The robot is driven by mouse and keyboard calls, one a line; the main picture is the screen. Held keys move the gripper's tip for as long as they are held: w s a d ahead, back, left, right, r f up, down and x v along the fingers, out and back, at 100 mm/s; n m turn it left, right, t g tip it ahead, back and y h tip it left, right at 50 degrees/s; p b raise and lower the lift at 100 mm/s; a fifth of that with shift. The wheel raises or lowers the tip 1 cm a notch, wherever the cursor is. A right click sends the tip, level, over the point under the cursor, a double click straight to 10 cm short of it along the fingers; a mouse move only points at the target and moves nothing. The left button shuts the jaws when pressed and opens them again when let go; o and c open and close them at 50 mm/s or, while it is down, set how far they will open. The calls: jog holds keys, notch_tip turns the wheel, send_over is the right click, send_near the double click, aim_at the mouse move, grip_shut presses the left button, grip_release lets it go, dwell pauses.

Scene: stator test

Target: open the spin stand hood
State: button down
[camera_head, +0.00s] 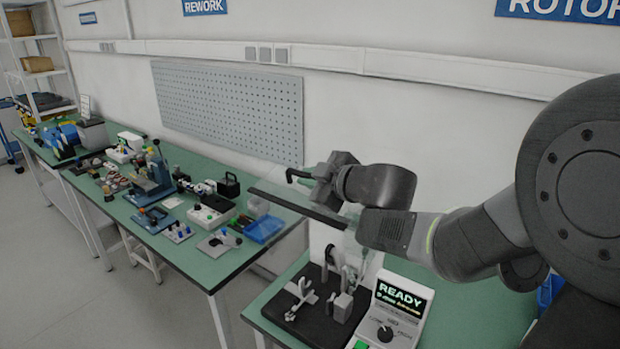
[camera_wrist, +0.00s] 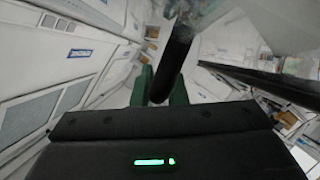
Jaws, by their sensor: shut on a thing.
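The spin stand has a black base (camera_head: 318,325) with metal fixtures, at the bottom middle of the head view. Its clear hood shows as a faint see-through panel with a dark edge bar (camera_head: 300,208), raised well above the base. My gripper (camera_head: 312,176) is beside the hood's upper side, its fingers small and partly hidden in the head view. In the wrist view, the green fingers of my gripper (camera_wrist: 160,88) are shut on a dark bar-like handle (camera_wrist: 174,62). The hood's clear panel and a dark bar (camera_wrist: 265,82) show at right there. The hinge is not clearly visible.
A control box (camera_head: 397,308) with a lit READY screen and a knob stands right of the base. A second green bench (camera_head: 190,262) at left holds several tools and a blue bin (camera_head: 264,229). A grey pegboard (camera_head: 230,108) hangs on the wall behind.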

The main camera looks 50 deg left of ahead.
jog(key=shift+f, duration=0.15)
jog(key=c, duration=1.5)
grip_release()
jog(key=shift+w, duration=0.1)
jog(key=shift+o, duration=0.2)
jog(key=shift+d+r, duration=0.25)
jog(key=shift+d, duration=0.15)
jog(key=v, duration=1.2)
jog(key=shift+d, duration=0.4)
jog(key=shift+r, duration=0.1)
